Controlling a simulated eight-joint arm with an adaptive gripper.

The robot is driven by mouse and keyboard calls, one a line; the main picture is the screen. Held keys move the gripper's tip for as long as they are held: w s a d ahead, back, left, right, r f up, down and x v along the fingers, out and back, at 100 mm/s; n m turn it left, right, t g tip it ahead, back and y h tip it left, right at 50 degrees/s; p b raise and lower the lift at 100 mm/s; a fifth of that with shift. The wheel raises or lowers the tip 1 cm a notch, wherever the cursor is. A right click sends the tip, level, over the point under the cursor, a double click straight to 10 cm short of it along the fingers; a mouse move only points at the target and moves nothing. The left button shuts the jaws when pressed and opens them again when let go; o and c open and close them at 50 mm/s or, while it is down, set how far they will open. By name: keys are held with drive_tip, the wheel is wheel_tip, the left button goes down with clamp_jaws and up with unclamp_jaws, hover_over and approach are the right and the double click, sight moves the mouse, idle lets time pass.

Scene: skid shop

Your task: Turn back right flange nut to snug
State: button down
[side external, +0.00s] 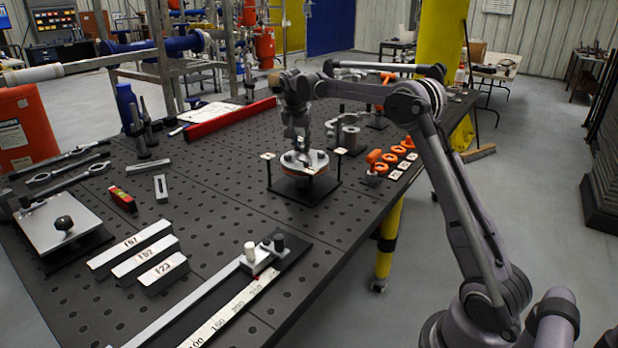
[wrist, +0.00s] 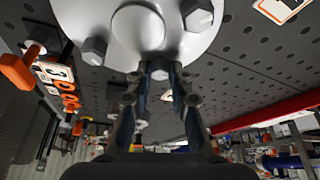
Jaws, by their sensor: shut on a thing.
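A round grey flange (side external: 292,161) with an orange-red layer beneath it sits on a dark stand on the perforated table. In the wrist view the flange (wrist: 110,18) fills the top edge, with a raised round centre. Dark hex nuts stand on its rim, one at the left (wrist: 94,50) and one at the right (wrist: 197,16). My gripper (wrist: 160,77) is shut on a third flange nut (wrist: 160,66) at the near rim, between its fingertips. In the side view my gripper (side external: 301,146) points down onto the flange; the nuts are too small to tell apart there.
Orange parts and marked cards (side external: 394,175) lie right of the stand, near the table edge. Small posts with pale plates flank the flange. A red bar (side external: 229,119) lies behind left. Labelled blocks (side external: 145,266) and a scale rail (side external: 230,312) lie in front.

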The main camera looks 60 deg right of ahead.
drive_tip(key=m, duration=0.1)
drive_tip(key=m+g, duration=0.1)
drive_tip(key=m, duration=0.2)
drive_tip(key=shift+w+m+g, duration=0.25)
drive_tip(key=shift+m+g, duration=0.15)
drive_tip(key=shift+w+r+m+g, duration=0.1)
drive_tip(key=shift+m+g, duration=0.6)
drive_tip(key=shift+m, duration=1.5)
drive_tip(key=c, duration=1.2)
unclamp_jaws()
